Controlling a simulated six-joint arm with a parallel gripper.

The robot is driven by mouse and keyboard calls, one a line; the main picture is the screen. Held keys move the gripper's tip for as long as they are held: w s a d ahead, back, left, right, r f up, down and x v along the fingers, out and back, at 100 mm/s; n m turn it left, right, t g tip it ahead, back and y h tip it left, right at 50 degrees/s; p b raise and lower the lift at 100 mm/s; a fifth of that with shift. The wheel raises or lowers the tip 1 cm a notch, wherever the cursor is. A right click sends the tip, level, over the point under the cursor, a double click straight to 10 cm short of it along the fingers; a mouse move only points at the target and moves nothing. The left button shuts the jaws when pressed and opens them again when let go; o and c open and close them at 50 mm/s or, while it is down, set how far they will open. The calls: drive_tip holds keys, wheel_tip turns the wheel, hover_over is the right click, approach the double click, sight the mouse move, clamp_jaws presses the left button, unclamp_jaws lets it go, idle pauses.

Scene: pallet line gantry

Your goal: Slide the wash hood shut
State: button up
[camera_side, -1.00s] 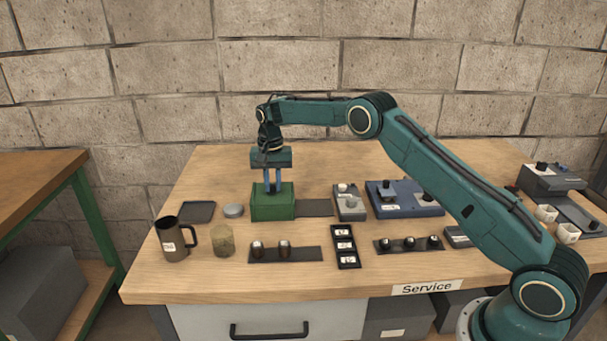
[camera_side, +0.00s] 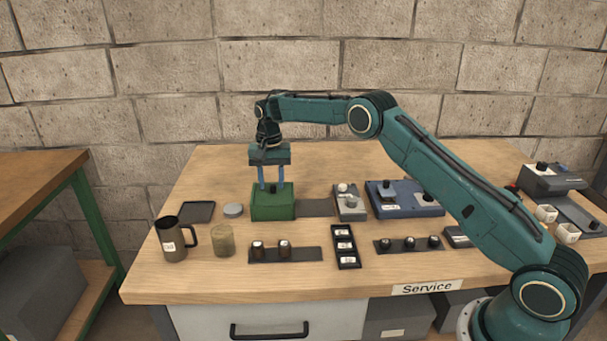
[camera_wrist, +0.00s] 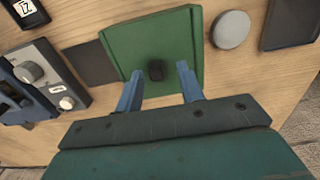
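The wash hood is a green box (camera_side: 272,207) on the wooden bench, at the left end of a flat dark strip (camera_side: 315,208). In the wrist view the green hood (camera_wrist: 125,45) shows its top with a small dark knob (camera_wrist: 156,70), and the strip (camera_wrist: 82,62) shows bare beside it. My gripper (camera_side: 271,184) is above the hood top, pointing down. In the wrist view my gripper (camera_wrist: 159,78) has its two blue fingers spread apart, one on each side of the knob, with gaps between. The fingers hold nothing.
A round grey disc (camera_side: 233,210) and a dark tray (camera_side: 196,212) lie left of the hood. A grey box with knobs (camera_side: 349,203) stands right of the strip.

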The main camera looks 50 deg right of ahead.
wheel_tip(320, 180, up, 13)
idle(0.7)
idle(0.3)
drive_tip(key=s+a+r+n+t, duration=0.2)
drive_tip(key=s+r, duration=0.6)
drive_tip(key=s, duration=0.2)
drive_tip(key=s+a+r+n+t, duration=0.1)
drive_tip(key=s+a+r+n, duration=0.15)
drive_tip(key=s+r, duration=0.7)
drive_tip(key=s+f+n+t, duration=0.1)
drive_tip(key=s+f, duration=0.2)
drive_tip(key=s, duration=0.6)
drive_tip(key=s+a+f+n, duration=0.1)
drive_tip(key=s+f, duration=0.3)
drive_tip(key=s, duration=0.4)
drive_tip(key=s+f+n+t, duration=0.1)
drive_tip(key=s+f+n, duration=0.1)
drive_tip(key=s, duration=0.7)
drive_tip(key=shift+s+a+f+t, duration=0.3)
drive_tip(key=shift+s+f, duration=0.05)
drive_tip(key=shift+f, duration=0.45)
